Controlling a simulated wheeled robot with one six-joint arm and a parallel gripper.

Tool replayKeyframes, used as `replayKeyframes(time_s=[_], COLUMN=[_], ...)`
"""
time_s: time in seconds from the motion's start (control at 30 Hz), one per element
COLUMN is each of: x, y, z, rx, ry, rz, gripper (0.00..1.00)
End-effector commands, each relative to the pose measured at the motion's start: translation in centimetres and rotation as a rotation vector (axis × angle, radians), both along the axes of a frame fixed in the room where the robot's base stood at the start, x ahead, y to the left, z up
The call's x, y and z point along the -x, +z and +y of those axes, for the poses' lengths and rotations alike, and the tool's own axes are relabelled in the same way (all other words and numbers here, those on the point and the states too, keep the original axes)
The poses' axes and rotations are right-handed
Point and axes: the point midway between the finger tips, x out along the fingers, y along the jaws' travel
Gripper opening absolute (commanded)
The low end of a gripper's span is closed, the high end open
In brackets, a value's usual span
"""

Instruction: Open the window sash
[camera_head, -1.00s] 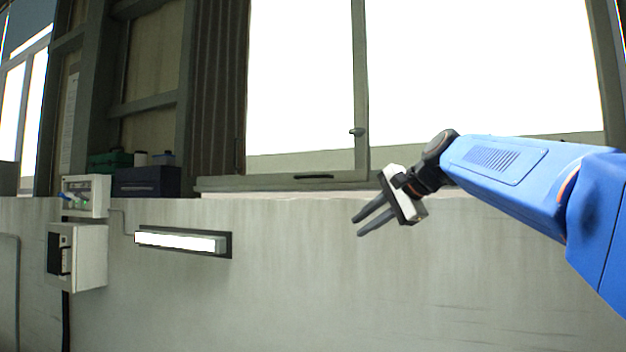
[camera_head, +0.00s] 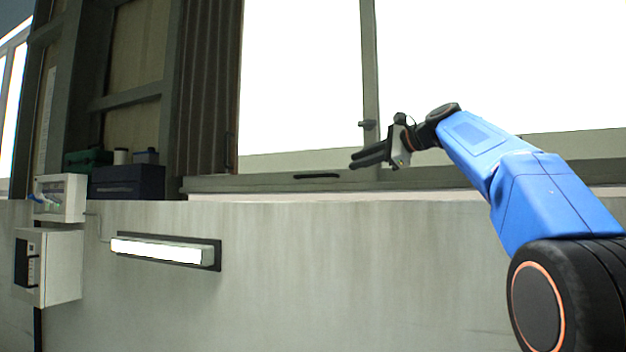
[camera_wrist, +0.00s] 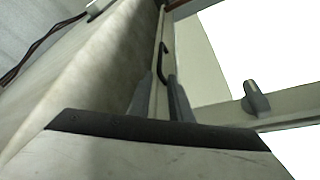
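The window sash (camera_head: 215,184) has a pale grey-green frame around bright glass. A dark bar handle (camera_head: 316,176) sits on its bottom rail, and a small latch knob (camera_head: 367,124) sits on the upright bar. My gripper (camera_head: 352,160) is in front of the window's lower edge, to the right of the bar handle and below the knob. The wrist view shows the two grey fingers (camera_wrist: 160,88) apart and nothing clearly held. The dark handle (camera_wrist: 165,47) is beyond the fingertips there, and the knob (camera_wrist: 254,97) is to their right. Contact with the handle cannot be told.
A pale wall and sill run below the window. A lit lamp (camera_head: 160,249) is on the wall at left, near white boxes (camera_head: 62,265). A dark case (camera_head: 127,182) and a brown curtain (camera_head: 205,90) are left of the window. The wall below my gripper is clear.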

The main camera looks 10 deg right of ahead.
Motion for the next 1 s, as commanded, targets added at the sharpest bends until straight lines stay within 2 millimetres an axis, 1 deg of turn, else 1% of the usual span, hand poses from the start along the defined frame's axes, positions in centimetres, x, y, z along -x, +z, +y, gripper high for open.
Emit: replayKeyframes(time_s=[0.13,0.27,0.8,1.0], x=[-0.8,-2.3,-10.0,-12.4], y=[-0.2,-0.6,-2.7,-3.3], z=[0.6,1.7,7.0,8.6], rx=[-0.002,-0.001,-0.001,-0.001], ry=[0.003,0.004,0.003,0.002], rz=[0.000,0.001,0.001,0.000], gripper=[0.19,0.19,0.19,0.19])
